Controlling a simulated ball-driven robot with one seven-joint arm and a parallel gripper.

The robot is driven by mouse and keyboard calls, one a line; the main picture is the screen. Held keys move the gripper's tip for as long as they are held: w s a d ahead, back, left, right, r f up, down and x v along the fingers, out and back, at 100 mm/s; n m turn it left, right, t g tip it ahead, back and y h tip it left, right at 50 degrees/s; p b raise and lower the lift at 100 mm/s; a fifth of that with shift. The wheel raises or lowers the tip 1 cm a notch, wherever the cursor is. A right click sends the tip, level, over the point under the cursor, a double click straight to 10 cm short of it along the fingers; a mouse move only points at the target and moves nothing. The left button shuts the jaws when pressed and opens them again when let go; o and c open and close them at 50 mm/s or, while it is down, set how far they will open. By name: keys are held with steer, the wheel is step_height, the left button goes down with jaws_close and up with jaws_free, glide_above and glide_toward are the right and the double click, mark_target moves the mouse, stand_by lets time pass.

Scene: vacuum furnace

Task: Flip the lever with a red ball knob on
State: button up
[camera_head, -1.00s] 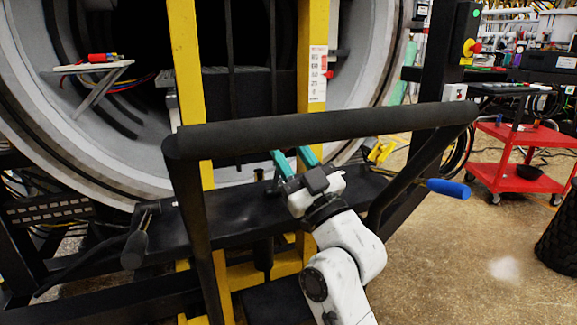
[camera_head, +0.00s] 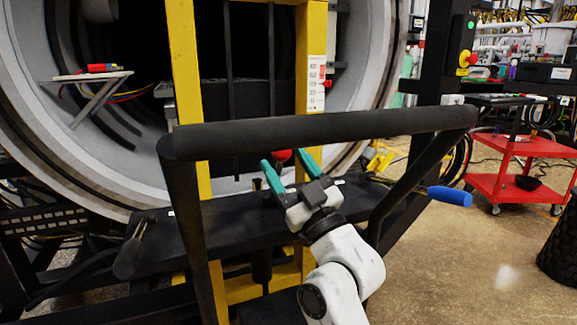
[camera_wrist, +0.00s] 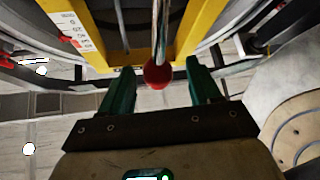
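The lever's red ball knob (camera_head: 281,155) shows in the head view just past the black handlebar, between the tips of my gripper (camera_head: 291,162). In the wrist view the red knob (camera_wrist: 158,72) sits at the end of a thin metal rod (camera_wrist: 160,30). My gripper (camera_wrist: 158,85) has two green fingers, spread wide, with the knob in the gap between them. A clear space shows on each side of the knob, and neither finger appears to touch it. The lever's base is hidden in the head view.
A thick black handlebar (camera_head: 320,131) crosses in front of my arm. Yellow uprights (camera_head: 312,60) stand before the round furnace opening (camera_head: 130,165). A black beam (camera_head: 225,222) runs below. A red cart (camera_head: 520,180) stands at right, with open floor before it.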

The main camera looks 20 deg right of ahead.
steer(key=shift+s+d, duration=0.1)
steer(key=b+v, duration=0.3)
steer(key=v, duration=0.7)
steer(key=shift+s+f+b, duration=0.2)
steer(key=shift+b, duration=0.2)
steer(key=s+a+f+m+g+h, duration=0.15)
steer(key=f+g, duration=0.25)
steer(key=f, duration=0.6)
steer(key=s+f+m+g, duration=0.1)
steer(key=s+f+g, duration=0.25)
steer(key=f, duration=0.65)
steer(key=s+f+m+g+h, duration=0.15)
steer(key=f+g, duration=0.35)
steer(key=f, duration=0.5)
steer(key=s+d+f+m+g+h, duration=0.15)
steer(key=s+f+g, duration=0.3)
steer(key=s, duration=0.45)
steer(key=s+d+f+m+g+h, duration=0.1)
steer(key=s+d+f+g, duration=0.2)
steer(key=s+f, duration=0.4)
steer(key=s+d+f+m+g+h, duration=0.1)
steer(key=s+d+f+g, duration=0.2)
steer(key=s, duration=0.7)
step_height(320, 180, up, 35)
steer(key=p, duration=3.5)
steer(key=shift+w+a+f, duration=0.2)
steer(key=shift+w+a, duration=0.15)
steer(key=shift+a, duration=0.1)
